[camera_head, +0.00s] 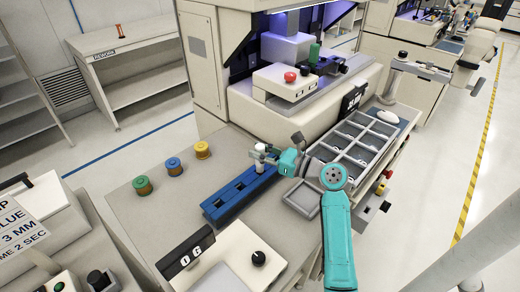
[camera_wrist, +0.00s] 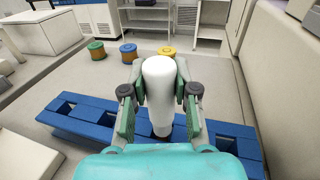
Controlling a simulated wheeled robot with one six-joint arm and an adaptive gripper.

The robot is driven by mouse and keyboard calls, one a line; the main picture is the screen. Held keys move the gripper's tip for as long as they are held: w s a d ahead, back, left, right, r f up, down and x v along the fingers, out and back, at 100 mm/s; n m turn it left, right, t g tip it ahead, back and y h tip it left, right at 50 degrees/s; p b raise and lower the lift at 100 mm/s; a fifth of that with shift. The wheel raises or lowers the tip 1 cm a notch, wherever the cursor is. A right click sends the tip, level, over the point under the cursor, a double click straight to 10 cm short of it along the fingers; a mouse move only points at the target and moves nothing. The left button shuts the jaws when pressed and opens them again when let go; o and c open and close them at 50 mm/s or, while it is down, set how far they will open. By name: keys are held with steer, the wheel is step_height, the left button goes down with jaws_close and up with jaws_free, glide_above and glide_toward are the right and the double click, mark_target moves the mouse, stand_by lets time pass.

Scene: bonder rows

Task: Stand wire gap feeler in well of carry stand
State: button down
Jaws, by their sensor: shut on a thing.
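The wire gap feeler, as I take it, is a white rounded handle (camera_wrist: 158,85) with a dark lower end. It stands roughly upright between the fingers of my gripper (camera_wrist: 160,78), which is shut on it. In the head view my gripper (camera_head: 272,157) holds the feeler (camera_head: 260,149) over the far right end of the blue carry stand (camera_head: 228,211). The stand is a long blue block with square wells, and it also shows in the wrist view (camera_wrist: 85,125). The feeler's tip is hidden, so I cannot tell whether it is inside a well.
Green (camera_head: 142,185), blue (camera_head: 173,166) and yellow (camera_head: 202,149) spools stand on the bench left of the stand. A grey compartment tray (camera_head: 338,165) lies to the right. The bonder machine (camera_head: 300,110) rises behind. A panel with a black knob (camera_head: 258,258) is in front.

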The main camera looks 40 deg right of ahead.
steer(key=shift+f, duration=0.4)
stand_by(0.4)
steer(key=c, duration=0.8)
jaws_free()
steer(key=shift+s, duration=0.1)
steer(key=v, duration=1.2)
